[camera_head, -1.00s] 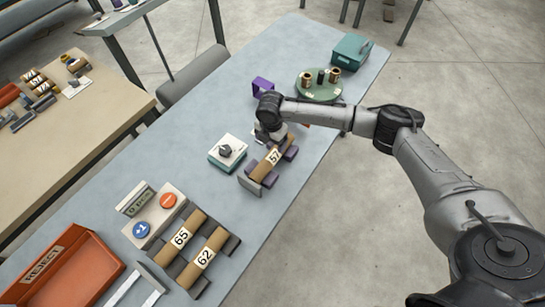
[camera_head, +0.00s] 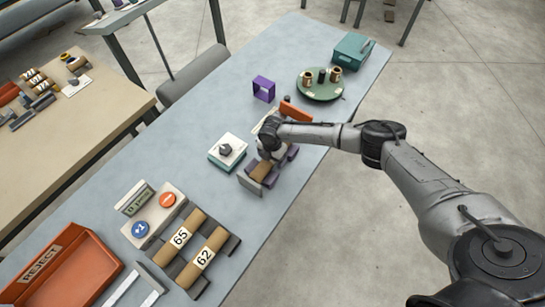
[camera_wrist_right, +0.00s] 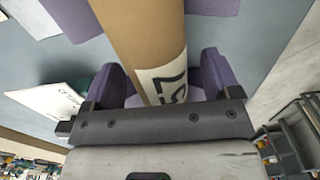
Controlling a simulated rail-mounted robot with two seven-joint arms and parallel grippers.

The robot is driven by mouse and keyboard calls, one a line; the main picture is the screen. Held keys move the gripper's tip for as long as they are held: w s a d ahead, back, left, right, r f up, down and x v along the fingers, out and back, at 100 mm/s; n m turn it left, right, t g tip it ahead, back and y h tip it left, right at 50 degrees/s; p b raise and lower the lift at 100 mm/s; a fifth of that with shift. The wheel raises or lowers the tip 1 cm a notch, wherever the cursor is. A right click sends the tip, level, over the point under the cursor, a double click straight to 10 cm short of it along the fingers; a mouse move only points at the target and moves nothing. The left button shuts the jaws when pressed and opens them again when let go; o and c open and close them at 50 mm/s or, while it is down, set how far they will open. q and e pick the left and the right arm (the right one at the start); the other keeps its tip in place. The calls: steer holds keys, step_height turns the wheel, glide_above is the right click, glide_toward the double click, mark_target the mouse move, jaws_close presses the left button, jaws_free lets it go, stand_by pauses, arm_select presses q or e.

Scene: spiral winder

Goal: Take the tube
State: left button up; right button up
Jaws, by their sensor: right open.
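The brown cardboard tube (camera_head: 261,171) lies in a grey-purple cradle (camera_head: 250,184) on the blue-grey table. In the right wrist view the tube (camera_wrist_right: 145,35) runs up from my gripper, and part of its number label (camera_wrist_right: 165,82) shows. My right gripper (camera_head: 271,150) is open, low over the far part of the tube, and hides its label in the head view. I cannot tell whether the jaws touch the tube. My left gripper is not in view.
A white-topped teal box (camera_head: 227,151) stands just left of the cradle. Tubes 65 (camera_head: 181,237) and 62 (camera_head: 206,256) lie on a nearer rack. Beyond are an orange piece (camera_head: 295,111), a purple frame (camera_head: 264,88) and a green turntable (camera_head: 319,88). A red reject tray (camera_head: 75,270) is at lower left.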

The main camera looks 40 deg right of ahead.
steer(key=shift+f, duration=0.3)
steer(key=c, duration=1)
steer(key=shift+r, duration=0.1)
steer(key=shift+c, duration=0.2)
